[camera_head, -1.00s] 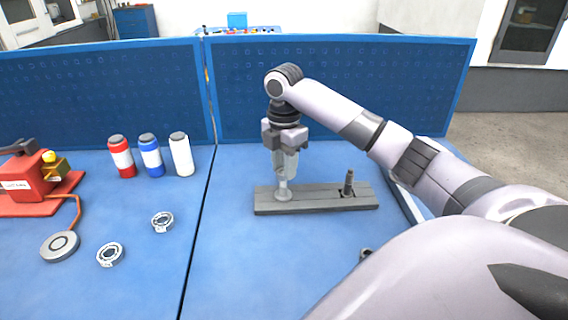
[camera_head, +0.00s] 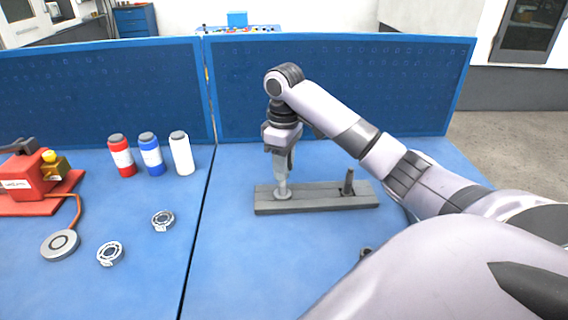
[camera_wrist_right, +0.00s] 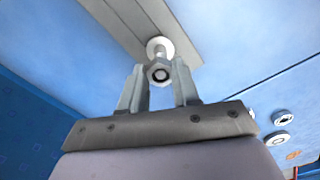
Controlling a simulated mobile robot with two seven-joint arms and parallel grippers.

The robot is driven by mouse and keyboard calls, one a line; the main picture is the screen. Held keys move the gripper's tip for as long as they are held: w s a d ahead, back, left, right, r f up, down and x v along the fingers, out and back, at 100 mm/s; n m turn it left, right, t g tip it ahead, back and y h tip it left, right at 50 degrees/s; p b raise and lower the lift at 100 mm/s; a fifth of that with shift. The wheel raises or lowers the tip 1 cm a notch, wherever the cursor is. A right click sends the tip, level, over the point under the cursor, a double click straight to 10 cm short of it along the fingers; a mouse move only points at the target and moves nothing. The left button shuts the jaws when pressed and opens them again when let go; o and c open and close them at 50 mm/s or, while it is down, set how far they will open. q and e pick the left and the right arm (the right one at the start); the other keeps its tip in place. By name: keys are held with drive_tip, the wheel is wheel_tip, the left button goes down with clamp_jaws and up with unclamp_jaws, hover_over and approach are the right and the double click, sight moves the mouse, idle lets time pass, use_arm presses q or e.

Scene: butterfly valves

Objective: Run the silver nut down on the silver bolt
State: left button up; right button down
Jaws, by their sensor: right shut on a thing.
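The silver bolt (camera_head: 283,187) stands upright at the left end of a grey base plate (camera_head: 320,204). In the right wrist view the silver nut (camera_wrist_right: 158,72) sits around the bolt, between the fingertips. My right gripper (camera_head: 282,178) points straight down over the bolt and is shut on the nut; it also shows in the right wrist view (camera_wrist_right: 159,80). In the head view the fingers hide the nut. How far down the bolt the nut sits cannot be told. My left gripper is not in view.
A dark bolt (camera_head: 348,183) stands at the plate's right end. Two metal rings (camera_head: 162,220) lie on the blue table to the left. Red, blue and white bottles (camera_head: 181,154) stand by the back panel. A red device (camera_head: 38,181) is at far left.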

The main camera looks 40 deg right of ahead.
drive_tip(key=m, duration=0.4)
drive_tip(key=shift+s, duration=0.1)
drive_tip(key=c, duration=1.1)
unclamp_jaws()
drive_tip(key=shift+o, duration=0.2)
drive_tip(key=n, duration=1.1)
drive_tip(key=shift+w+n, duration=0.2)
drive_tip(key=shift+n, duration=0.1)
drive_tip(key=n, duration=0.5)
drive_tip(key=shift+w+d, duration=0.1)
drive_tip(key=n, duration=0.7)
drive_tip(key=shift+w, duration=0.1)
